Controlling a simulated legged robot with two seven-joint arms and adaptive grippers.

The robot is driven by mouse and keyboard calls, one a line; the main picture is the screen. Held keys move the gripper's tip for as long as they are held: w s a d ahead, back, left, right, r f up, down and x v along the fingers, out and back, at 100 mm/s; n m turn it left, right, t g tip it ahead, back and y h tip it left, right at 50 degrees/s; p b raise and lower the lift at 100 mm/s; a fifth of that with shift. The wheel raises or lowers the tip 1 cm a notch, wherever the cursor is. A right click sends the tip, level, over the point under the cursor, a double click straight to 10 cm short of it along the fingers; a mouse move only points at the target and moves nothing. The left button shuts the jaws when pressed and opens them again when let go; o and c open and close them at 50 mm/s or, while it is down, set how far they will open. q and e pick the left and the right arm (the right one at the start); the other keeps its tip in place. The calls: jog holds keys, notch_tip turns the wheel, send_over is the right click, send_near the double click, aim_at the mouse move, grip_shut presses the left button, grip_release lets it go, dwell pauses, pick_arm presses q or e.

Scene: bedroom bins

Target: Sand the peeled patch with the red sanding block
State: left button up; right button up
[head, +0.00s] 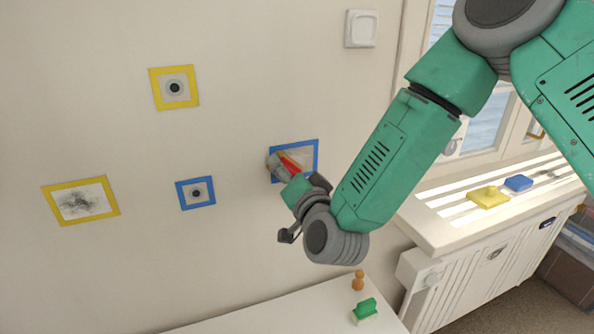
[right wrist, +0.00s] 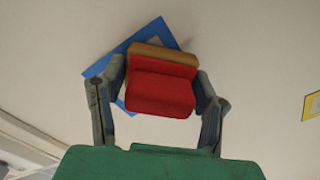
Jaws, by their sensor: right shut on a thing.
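The red sanding block (right wrist: 160,90) is held between the fingers of my right gripper (head: 288,168). In the right wrist view its red body faces me, with a tan layer on the wall side. My right gripper (right wrist: 158,95) is shut on it. The block is in front of the blue-framed patch (head: 310,147) on the wall, which is partly hidden by the gripper and block. The blue frame also shows in the right wrist view (right wrist: 105,68). Whether the block touches the wall, I cannot tell. My left gripper is not in view.
Other wall squares are a yellow-framed one with a dark spot (head: 174,88), a smaller blue-framed one (head: 196,193) and a yellow-framed grey smudge (head: 80,202). A green-handled tool (head: 365,311) and an orange peg-like object (head: 358,280) stand on the white surface below. Yellow (head: 488,197) and blue (head: 518,183) blocks lie on the sill.

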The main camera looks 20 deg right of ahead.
aim_at(313, 158)
jog(key=shift+s+a, duration=0.1)
jog(key=shift+a, duration=0.55)
jog(key=shift+r, duration=0.2)
jog(key=shift+w+d+r, duration=0.1)
jog(key=shift+w+d, duration=0.05)
jog(key=shift+d, duration=1)
jog(key=shift+w+d, duration=0.15)
jog(key=shift+d, duration=1)
jog(key=shift+c, duration=0.5)
jog(key=shift+d, duration=1.85)
jog(key=shift+s+a, duration=0.1)
jog(key=shift+a, duration=4.05)
jog(key=s, duration=0.6)
jog(key=shift+d, duration=0.1)
